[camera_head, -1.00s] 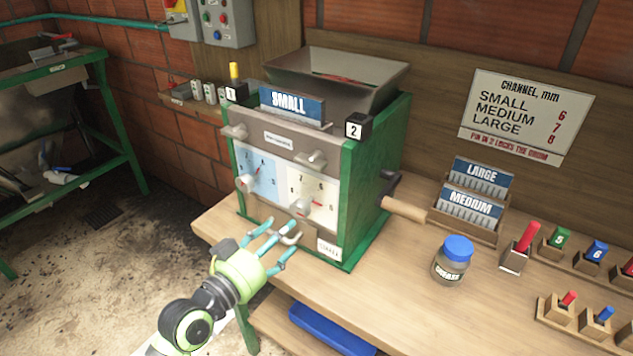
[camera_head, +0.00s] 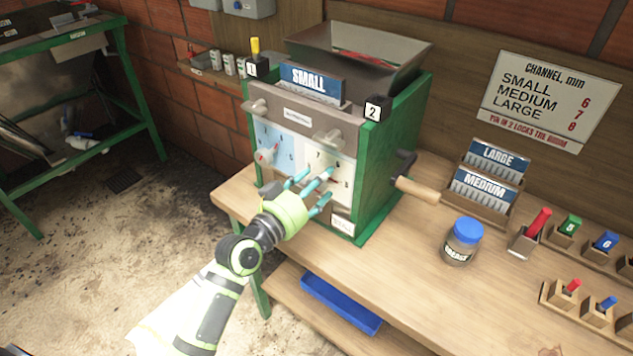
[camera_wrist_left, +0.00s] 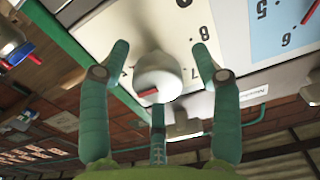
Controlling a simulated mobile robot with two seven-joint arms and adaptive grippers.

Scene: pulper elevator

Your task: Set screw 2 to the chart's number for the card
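The green machine's (camera_head: 385,165) front has a blue dial (camera_head: 273,143) at left and a white dial (camera_head: 345,163) at right, each with a screw knob. The SMALL card (camera_head: 310,82) stands on top of the machine. The chart (camera_head: 545,100) reads SMALL 6, MEDIUM 7, LARGE 8. My left gripper (camera_head: 315,187) is at the white dial. In the left wrist view its open fingers (camera_wrist_left: 160,55) surround the pale right-hand knob (camera_wrist_left: 158,75), with gaps at the sides. The knob's red mark shows; its exact reading is unclear. My right gripper is out of view.
A hand crank (camera_head: 415,190) sticks out from the machine's right side. A grease jar (camera_head: 461,242) with a blue lid, LARGE (camera_head: 497,158) and MEDIUM (camera_head: 484,188) cards and coloured pegs in wooden holders stand on the bench to the right. A blue tray (camera_head: 340,303) lies below.

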